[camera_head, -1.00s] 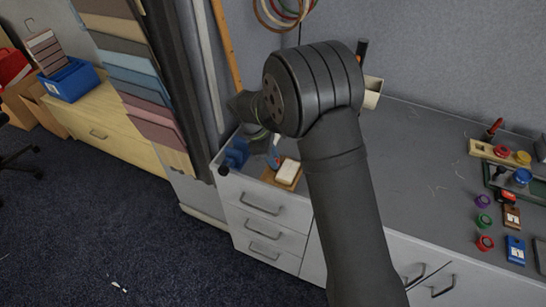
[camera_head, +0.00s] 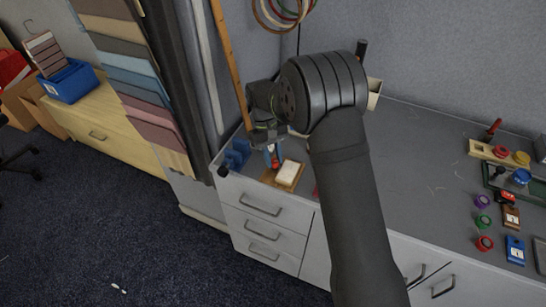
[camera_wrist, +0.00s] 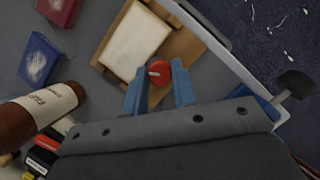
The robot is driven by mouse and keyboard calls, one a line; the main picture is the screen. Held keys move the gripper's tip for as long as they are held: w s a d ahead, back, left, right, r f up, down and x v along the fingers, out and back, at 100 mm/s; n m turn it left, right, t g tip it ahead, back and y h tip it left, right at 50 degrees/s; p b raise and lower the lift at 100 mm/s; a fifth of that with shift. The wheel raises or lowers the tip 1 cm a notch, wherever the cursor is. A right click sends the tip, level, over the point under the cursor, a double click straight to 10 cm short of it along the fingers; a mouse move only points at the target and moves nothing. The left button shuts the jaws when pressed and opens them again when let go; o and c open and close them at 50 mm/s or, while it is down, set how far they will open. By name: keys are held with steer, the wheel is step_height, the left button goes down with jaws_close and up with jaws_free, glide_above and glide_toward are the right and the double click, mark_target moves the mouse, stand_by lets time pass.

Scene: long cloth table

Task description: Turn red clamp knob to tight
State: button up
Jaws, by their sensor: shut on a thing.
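The red clamp knob (camera_wrist: 160,88) shows in the wrist view between the two blue fingers of my gripper (camera_wrist: 158,92). A pale, short pointer or bar crosses its top, aimed to the left. My gripper is shut on the knob, one finger on each side. A white block (camera_wrist: 134,42) lies on a wooden board (camera_wrist: 182,45) just beyond the knob. In the head view my gripper (camera_head: 271,147) is at the left end of the grey counter, and a little red of the knob (camera_head: 275,162) shows below it. Markings around the knob cannot be made out.
A blue vise-like tool (camera_head: 237,154) stands at the counter's left corner; a black round handle (camera_wrist: 295,83) is on that side in the wrist view. A brown bottle (camera_wrist: 38,115) lies or stands nearby. Several colored knobs and small blocks (camera_head: 484,221) are on the right.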

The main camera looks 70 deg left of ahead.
steer(key=m+g, duration=0.1)
steer(key=m, duration=0.2)
steer(key=m+g, duration=0.1)
steer(key=m, duration=0.1)
steer(key=shift+w+r+m+y, duration=0.1)
steer(key=shift+w+m+y, duration=0.05)
steer(key=shift+m+y, duration=0.2)
steer(key=shift+m, duration=0.25)
steer(key=o, duration=1)
steer(key=v, duration=1.7)
steer(key=shift+w+a, duration=0.2)
steer(key=shift+w, duration=0.1)
steer(key=x, duration=1.7)
steer(key=shift+s+d, duration=0.25)
steer(key=shift+s, duration=0.05)
